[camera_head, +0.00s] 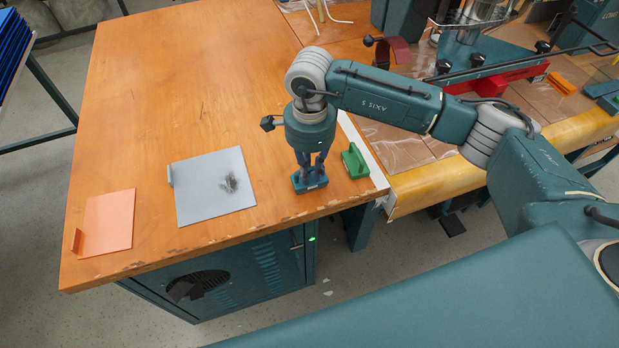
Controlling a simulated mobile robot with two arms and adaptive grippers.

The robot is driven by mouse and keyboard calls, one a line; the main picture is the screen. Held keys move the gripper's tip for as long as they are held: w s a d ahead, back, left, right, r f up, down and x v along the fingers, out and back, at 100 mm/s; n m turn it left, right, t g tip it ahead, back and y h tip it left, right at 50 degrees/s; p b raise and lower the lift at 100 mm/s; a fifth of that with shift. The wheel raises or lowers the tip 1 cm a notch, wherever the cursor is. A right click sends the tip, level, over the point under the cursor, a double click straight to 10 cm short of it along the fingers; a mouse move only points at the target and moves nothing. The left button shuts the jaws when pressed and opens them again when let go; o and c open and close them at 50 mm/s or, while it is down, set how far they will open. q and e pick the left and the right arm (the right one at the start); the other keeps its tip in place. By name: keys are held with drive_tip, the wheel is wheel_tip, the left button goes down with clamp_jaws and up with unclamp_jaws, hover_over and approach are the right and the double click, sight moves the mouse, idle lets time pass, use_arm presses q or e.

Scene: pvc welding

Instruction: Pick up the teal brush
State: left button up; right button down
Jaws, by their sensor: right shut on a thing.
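The teal brush (309,183) is a small blue-teal block on the wooden table, near its front right part. My right gripper (309,171) points straight down over it and is shut on it. The fingers hide the upper part of the brush. The brush looks to be at the tabletop; I cannot tell whether it is touching or slightly raised. My left gripper is not in view.
A green brush-like block (354,161) stands close to the right of the gripper. A grey plate (214,187) with a dark smudge and an orange plate (107,224) lie to the left. The wooden table (170,90) is clear behind them. A machine bench (425,187) adjoins at right.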

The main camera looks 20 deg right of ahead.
sight(310, 170)
drive_tip(key=shift+r, duration=0.1)
wheel_tip(310, 170, up, 20)
drive_tip(key=b, duration=0.2)
idle(1.3)
